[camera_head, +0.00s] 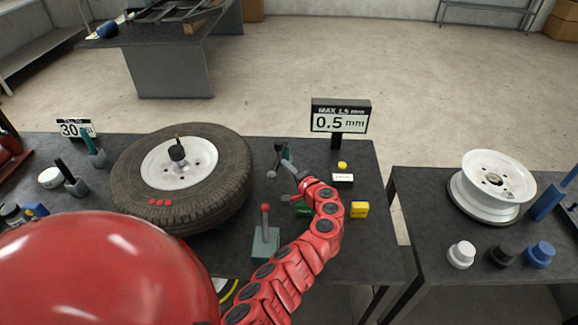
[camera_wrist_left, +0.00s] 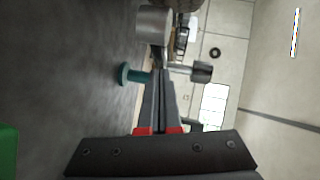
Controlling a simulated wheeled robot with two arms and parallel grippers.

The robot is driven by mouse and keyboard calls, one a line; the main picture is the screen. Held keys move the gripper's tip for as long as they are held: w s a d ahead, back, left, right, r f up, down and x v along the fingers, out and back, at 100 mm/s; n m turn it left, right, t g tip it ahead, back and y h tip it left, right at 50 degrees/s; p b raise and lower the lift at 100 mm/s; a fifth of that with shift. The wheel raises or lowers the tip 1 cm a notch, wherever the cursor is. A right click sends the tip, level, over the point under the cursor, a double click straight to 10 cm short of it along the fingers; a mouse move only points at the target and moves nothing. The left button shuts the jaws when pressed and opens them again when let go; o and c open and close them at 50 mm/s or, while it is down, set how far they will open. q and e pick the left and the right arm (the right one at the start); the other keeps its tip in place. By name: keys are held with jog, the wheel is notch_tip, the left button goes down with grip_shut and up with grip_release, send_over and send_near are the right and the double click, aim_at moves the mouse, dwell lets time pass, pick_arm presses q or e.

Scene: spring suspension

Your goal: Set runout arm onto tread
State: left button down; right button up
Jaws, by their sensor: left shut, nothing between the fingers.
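The black tyre (camera_head: 228,185) lies flat on the dark bench, its tread facing outward around a white wheel. The runout arm (camera_head: 281,158) stands on the bench to the right of the tyre, apart from its tread; a small grey round end (camera_head: 271,174) shows low on it. In the left wrist view, a dark roller (camera_wrist_left: 203,71) on a thin rod, a metal cylinder (camera_wrist_left: 154,24) and a teal knob (camera_wrist_left: 127,74) lie around the fingertips. My left gripper (camera_head: 294,174) is shut and empty beside the runout arm; its fingers show in the wrist view (camera_wrist_left: 162,78). Exact contact is unclear.
A display (camera_head: 340,116) reading 0.5 mm stands behind the arm. A red-knobbed lever (camera_head: 265,238) and a yellow block (camera_head: 360,210) are on the bench near my left arm. A second bench at right holds a bare white rim (camera_head: 492,182) and several knobs.

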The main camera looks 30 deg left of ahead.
aim_at(276, 166)
pick_arm(q)
jog(key=shift+a, duration=0.1)
jog(key=shift+s+a+r+m+t+h+p, duration=0.15)
jog(key=shift+s+a+m+t+h+p, duration=0.3)
jog(key=shift+a+m+t+p, duration=0.2)
jog(key=shift+s+a+m+t+h, duration=0.45)
jog(key=shift+a+m+t+h, duration=0.1)
jog(key=shift+a+m+t, duration=0.25)
jog(key=shift+a+t+h, duration=0.1)
jog(key=shift+t+h, duration=0.2)
jog(key=shift+t, duration=0.15)
jog(key=shift+m, duration=0.25)
